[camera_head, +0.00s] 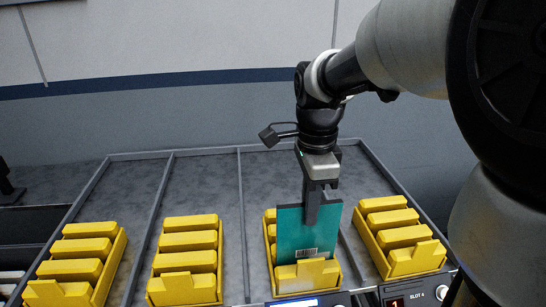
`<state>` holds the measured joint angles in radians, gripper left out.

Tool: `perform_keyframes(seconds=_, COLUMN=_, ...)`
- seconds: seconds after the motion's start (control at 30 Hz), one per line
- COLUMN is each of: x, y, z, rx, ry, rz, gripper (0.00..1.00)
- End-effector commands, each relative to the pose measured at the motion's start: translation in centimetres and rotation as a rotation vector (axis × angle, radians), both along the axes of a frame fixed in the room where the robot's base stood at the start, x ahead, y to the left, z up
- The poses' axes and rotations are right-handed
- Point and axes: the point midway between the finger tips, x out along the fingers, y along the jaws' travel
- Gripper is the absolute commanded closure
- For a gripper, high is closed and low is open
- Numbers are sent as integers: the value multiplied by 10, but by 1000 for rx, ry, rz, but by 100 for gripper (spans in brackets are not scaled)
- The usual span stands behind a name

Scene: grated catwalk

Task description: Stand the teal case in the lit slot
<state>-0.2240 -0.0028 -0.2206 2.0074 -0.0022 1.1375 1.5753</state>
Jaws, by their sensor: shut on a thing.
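The teal case (296,228) is a thin, upright panel with a white barcode label near its lower edge. A lit bluish-white display (297,302) shows below this rack, cut by the picture edge.
Other yellow racks stand left (76,262), centre-left (188,261) and right (403,238). Raised grey dividers (242,205) separate the lanes. A panel marked SLOT 4 (405,294), with a red digit, is at lower right. The grey surface behind the left racks is clear.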

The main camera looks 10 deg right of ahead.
Motion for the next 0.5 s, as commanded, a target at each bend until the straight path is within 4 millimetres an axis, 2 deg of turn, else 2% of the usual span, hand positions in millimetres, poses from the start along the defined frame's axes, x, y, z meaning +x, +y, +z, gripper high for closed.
perform_keyframes(seconds=0.5, x=0, y=0, z=-22, rx=0, ry=0, rz=0, gripper=100)
